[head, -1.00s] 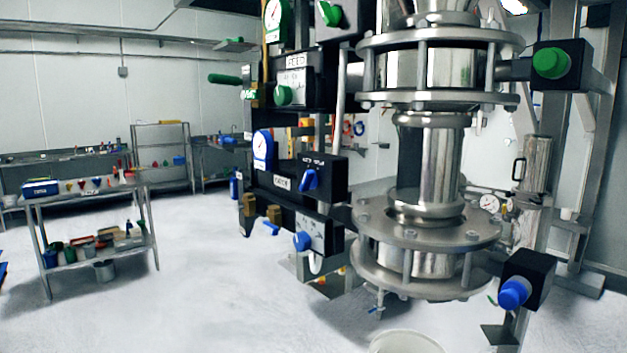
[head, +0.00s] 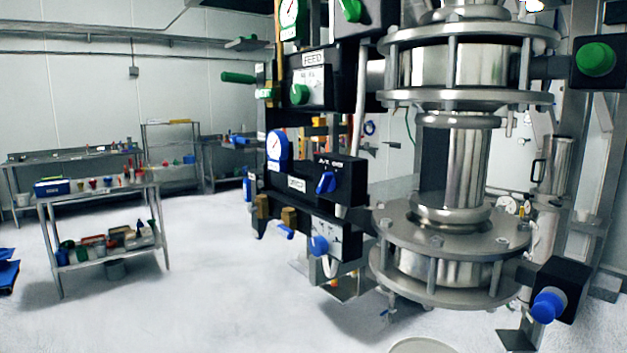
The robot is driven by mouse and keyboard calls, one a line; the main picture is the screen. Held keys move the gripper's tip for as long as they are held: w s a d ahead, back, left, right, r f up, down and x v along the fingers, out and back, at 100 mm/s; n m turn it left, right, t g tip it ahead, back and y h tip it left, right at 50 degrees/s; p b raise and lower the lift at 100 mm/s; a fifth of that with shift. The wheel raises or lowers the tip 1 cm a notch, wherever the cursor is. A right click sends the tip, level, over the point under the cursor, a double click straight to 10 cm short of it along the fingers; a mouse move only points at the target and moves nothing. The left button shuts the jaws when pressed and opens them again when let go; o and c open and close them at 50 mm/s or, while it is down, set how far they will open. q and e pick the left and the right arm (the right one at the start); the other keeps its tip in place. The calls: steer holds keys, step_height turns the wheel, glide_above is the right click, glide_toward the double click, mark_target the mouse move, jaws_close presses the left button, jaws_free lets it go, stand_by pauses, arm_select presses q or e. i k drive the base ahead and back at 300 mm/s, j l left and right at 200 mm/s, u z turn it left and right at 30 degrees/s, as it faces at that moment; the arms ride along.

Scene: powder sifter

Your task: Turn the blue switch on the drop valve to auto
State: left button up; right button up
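The blue switch (head: 326,182) is a small blue knob on the front of a black control box (head: 347,179), left of the steel column. White lettering runs along the box above the knob, too small to read surely. The knob looks tilted, but I cannot tell which setting it points to. A blue round knob (head: 319,246) sits on a pale panel just below, and a blue-rimmed gauge (head: 277,148) is up and to the left. Neither of my grippers is in view.
The steel column (head: 451,170) with wide flanges stands right of the boxes. A black box with a blue knob (head: 548,305) juts out at lower right; a green knob (head: 597,59) is above. A shelf cart (head: 100,188) stands left. The white floor (head: 215,290) ahead is clear.

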mark_target(327, 183)
steer(key=i+j+z, duration=0.3)
steer(key=j, duration=0.25)
steer(key=i+j+z, duration=0.35)
steer(key=j, duration=0.3)
steer(key=i+j+z, duration=0.15)
steer(key=j, duration=0.25)
steer(key=i+j+z, duration=0.3)
steer(key=j, duration=0.45)
